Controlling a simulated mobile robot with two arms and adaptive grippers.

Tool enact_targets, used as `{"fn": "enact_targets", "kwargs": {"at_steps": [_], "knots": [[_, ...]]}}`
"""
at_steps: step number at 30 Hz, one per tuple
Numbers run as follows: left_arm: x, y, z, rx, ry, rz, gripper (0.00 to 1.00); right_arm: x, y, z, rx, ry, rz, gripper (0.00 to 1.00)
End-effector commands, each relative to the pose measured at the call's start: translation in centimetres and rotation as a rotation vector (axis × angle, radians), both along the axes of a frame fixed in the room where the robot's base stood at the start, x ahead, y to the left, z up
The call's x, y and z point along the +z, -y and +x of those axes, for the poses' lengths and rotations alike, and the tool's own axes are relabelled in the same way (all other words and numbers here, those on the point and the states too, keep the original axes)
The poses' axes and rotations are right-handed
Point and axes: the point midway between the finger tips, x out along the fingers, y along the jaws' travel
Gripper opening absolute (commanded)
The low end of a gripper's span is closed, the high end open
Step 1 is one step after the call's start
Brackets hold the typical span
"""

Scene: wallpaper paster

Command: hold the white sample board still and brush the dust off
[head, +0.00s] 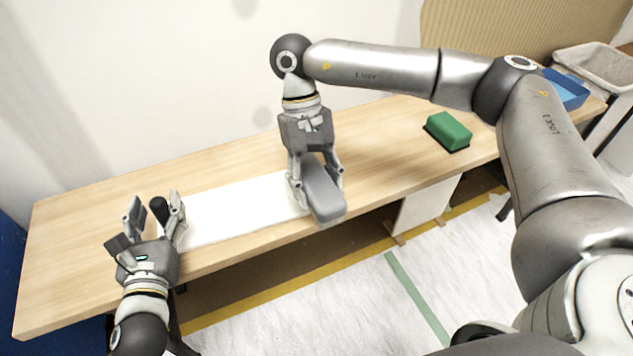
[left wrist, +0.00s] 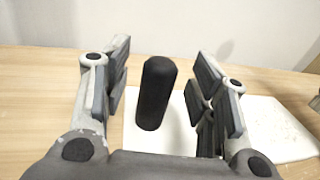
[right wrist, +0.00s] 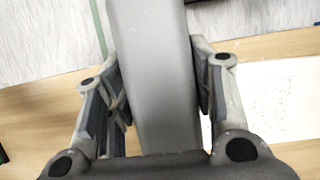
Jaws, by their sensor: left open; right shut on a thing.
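The white sample board (head: 240,208) lies flat along the table's front part. An upright black knob or handle (left wrist: 157,95) stands at its left end; it also shows in the head view (head: 158,209). My left gripper (head: 154,203) is open, with its fingers on either side of the black handle and a gap on each side. My right gripper (head: 317,188) is shut on a grey brush (head: 321,192), held at the board's right end with its pale bristles towards the table's front edge. Small tan dust specks (right wrist: 262,100) show on the board in the right wrist view.
A green block with a dark base (head: 448,131) sits on the wooden table (head: 385,150) to the right. A blue tray (head: 566,92) and a pale grey bin (head: 597,68) are at the far right. A wall (head: 150,90) runs behind the table.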

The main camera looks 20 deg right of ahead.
Motion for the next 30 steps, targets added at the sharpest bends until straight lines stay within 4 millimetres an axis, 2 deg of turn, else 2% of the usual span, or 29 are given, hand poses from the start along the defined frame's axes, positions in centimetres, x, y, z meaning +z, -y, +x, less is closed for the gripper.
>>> {"fn": "enact_targets", "kwargs": {"at_steps": [6,17,27,29,30], "knots": [[-0.1,0.4,1.5,0.000,-0.001,0.000,0.53,-0.3,0.0,0.0,0.000,0.000,0.000,0.30],[0.0,0.4,1.8,0.000,-0.001,-0.001,0.52,-0.3,0.0,0.0,0.000,0.000,0.000,0.30],[0.0,0.4,1.8,0.000,-0.001,-0.001,0.08,-0.3,0.0,0.0,0.000,0.000,0.000,0.30],[0.0,0.4,1.8,0.000,-0.001,-0.001,0.01,-0.3,0.0,0.0,0.000,0.000,0.000,0.30],[0.0,0.4,1.8,0.000,-0.001,-0.001,0.00,-0.3,0.0,0.0,0.000,0.000,0.000,0.30]]}}
